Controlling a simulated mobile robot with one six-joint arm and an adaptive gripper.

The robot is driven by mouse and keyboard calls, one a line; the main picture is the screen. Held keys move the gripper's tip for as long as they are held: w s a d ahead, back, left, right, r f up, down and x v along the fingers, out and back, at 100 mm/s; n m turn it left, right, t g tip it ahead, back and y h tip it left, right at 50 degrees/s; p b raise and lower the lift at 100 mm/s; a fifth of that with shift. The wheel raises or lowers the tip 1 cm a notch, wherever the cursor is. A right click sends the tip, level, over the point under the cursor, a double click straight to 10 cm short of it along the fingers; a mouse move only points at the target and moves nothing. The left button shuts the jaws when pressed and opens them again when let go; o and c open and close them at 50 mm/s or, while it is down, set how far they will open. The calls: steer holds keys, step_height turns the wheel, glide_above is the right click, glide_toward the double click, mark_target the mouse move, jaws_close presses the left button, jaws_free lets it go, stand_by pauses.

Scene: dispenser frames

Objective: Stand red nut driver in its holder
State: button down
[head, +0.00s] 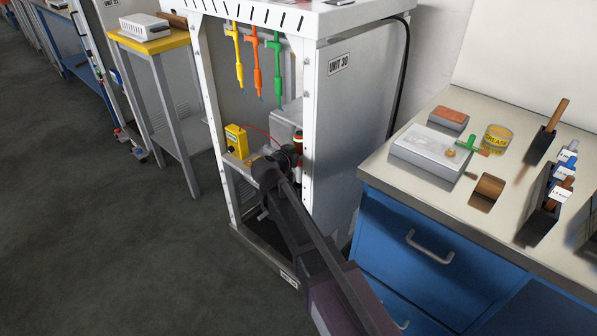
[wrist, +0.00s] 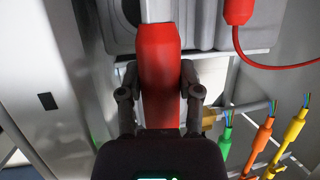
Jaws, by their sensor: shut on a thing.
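The red nut driver (wrist: 160,70) is between the two fingers of my gripper (wrist: 160,84) in the wrist view. The fingers are shut on its red handle, and its pale metal shaft runs out of the top of the picture. In the head view my gripper (head: 285,156) is inside the open white frame marked UNIT 30, in front of a grey box (head: 287,122). A little red shows beside it there. The shaft's tip is hidden. I cannot make out which thing is the driver's holder.
Yellow, orange (head: 255,62) and green tools hang from the frame's top. A yellow box (head: 236,141) with a red cable stands left of my gripper. White posts (head: 309,130) flank the opening. A blue workbench (head: 440,240) with several items is at right.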

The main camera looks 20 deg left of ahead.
mark_target(298, 171)
steer(key=shift+s+f+b, duration=0.15)
steer(key=shift+f+b, duration=0.95)
steer(key=shift+f, duration=0.5)
steer(key=shift+f+b, duration=1.75)
steer(key=shift+f, duration=0.1)
steer(key=c, duration=0.6)
jaws_free()
steer(key=shift+o, duration=0.2)
steer(key=shift+r, duration=0.2)
steer(key=p+v, duration=0.4)
steer(key=v, duration=0.8)
steer(key=shift+a, duration=0.1)
